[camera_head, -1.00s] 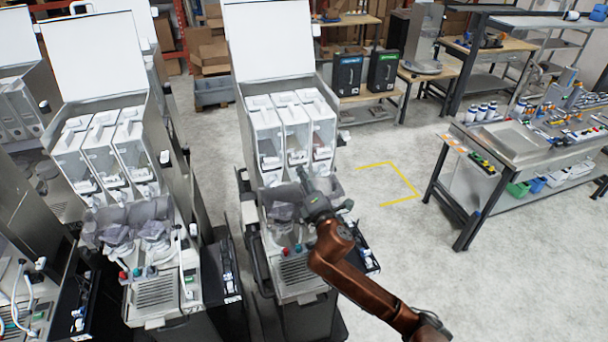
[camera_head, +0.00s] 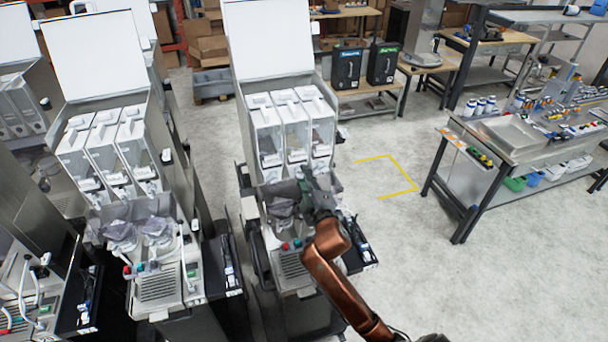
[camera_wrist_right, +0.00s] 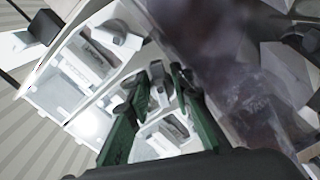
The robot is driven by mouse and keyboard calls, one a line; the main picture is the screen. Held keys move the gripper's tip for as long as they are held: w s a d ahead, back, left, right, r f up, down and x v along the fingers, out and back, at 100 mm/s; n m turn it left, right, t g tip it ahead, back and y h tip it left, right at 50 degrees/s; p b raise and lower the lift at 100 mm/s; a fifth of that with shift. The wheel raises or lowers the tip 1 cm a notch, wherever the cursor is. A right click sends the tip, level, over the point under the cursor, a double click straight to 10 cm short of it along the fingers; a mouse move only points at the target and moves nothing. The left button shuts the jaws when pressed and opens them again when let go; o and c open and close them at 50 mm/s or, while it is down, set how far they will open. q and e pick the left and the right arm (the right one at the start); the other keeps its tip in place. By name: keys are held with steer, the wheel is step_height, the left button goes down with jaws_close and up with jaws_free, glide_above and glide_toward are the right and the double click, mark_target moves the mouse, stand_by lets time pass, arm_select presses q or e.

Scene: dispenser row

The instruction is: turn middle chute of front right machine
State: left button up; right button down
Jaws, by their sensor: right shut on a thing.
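The front right machine (camera_head: 272,45) stands at the centre of the head view, with a raised white lid and three clear-fronted white canisters (camera_head: 293,120) in a row. My right gripper (camera_head: 309,183) is at the lower front of the canisters, around the middle and right ones, and hides the chutes there. In the right wrist view, the dark green fingers (camera_wrist_right: 160,85) are closed around a small pale chute part. Its exact turn and which canister it belongs to are hard to tell. White canister parts (camera_wrist_right: 90,55) lie just beyond. My left gripper is not in view.
A similar machine (camera_head: 90,60) stands to the left, with a narrow gap between. Below my gripper are a drip grille (camera_head: 290,265) and small coloured knobs (camera_head: 290,245). A workbench (camera_head: 510,135) stands at the right, with open floor (camera_head: 400,240) before it.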

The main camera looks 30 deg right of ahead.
steer(key=shift+f+m, duration=0.1)
steer(key=shift+m, duration=0.5)
steer(key=c, duration=2)
jaws_free()
steer(key=shift+c, duration=0.2)
